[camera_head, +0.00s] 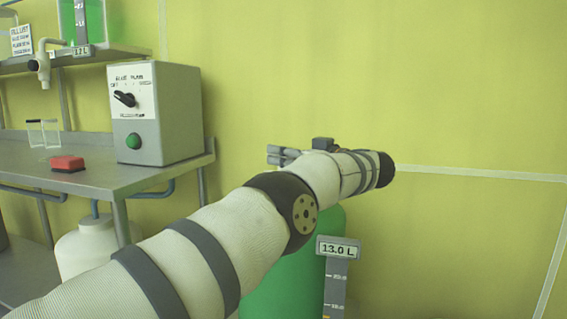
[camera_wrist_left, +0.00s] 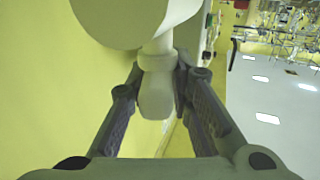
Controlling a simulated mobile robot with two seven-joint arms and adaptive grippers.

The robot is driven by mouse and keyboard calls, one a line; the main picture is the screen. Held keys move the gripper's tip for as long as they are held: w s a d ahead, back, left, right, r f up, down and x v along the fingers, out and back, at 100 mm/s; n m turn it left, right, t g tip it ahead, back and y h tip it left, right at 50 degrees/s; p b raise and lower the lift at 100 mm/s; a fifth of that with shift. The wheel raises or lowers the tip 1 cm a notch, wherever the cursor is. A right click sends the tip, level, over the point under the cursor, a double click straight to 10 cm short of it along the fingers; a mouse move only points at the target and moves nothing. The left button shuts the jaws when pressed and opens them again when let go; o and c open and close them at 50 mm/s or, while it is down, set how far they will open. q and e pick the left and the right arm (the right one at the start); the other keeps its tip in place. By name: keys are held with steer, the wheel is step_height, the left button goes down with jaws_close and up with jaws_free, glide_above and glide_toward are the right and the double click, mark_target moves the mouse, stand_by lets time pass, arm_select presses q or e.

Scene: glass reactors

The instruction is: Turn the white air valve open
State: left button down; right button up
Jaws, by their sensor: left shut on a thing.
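In the left wrist view a white valve (camera_wrist_left: 158,62) hangs below a large pale rounded body. Its narrow white handle sits between the two dark fingers of my left gripper (camera_wrist_left: 160,88), which is shut on it. In the head view my left arm crosses from the lower left, and the grey fingers of the left gripper (camera_head: 285,155) show near the yellow wall, pointing left. The valve cannot be made out in the head view. My right gripper is not in view.
A green vessel (camera_head: 280,292) with a 13.0 L label (camera_head: 338,248) stands behind my arm. A metal bench (camera_head: 100,180) at left carries a control box (camera_head: 177,113) with a black knob and green button, and a red block (camera_head: 67,163). The right side shows bare wall.

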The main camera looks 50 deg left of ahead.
arm_select(q)
steer(key=shift+w+r, duration=0.1)
steer(key=shift+r, duration=0.05)
steer(key=c, duration=1.5)
jaws_free()
